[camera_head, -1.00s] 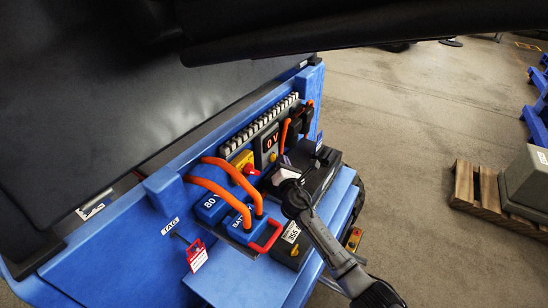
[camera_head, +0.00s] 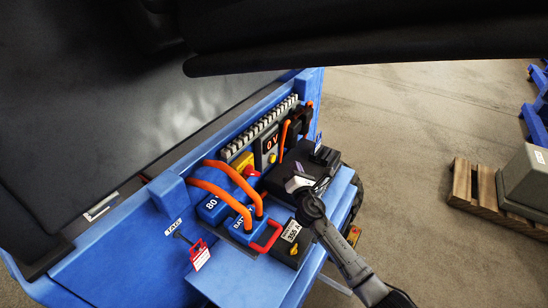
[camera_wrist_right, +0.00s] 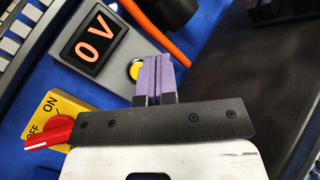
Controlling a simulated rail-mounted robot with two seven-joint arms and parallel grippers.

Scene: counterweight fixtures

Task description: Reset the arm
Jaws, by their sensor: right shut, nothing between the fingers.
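My right gripper (camera_head: 297,168) is in front of the blue equipment bay, over a black box (camera_head: 322,168). In the right wrist view its purple fingers (camera_wrist_right: 160,77) are together, with nothing between them. Beyond the fingertips are a yellow round button and a display (camera_wrist_right: 93,40) reading "0 V". The display (camera_head: 271,142) also shows in the head view. A red rotary switch (camera_wrist_right: 48,132) on a yellow ON/OFF plate is at the left of the wrist view. My left gripper is not in view.
Two orange cables (camera_head: 216,190) run near the blue 80 V block (camera_head: 211,208). A blue battery plug (camera_head: 240,232) has a red handle. A red-and-white tag (camera_head: 199,254) hangs at the front. A wooden pallet (camera_head: 474,190) carries a grey block (camera_head: 526,182). Floor between is clear.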

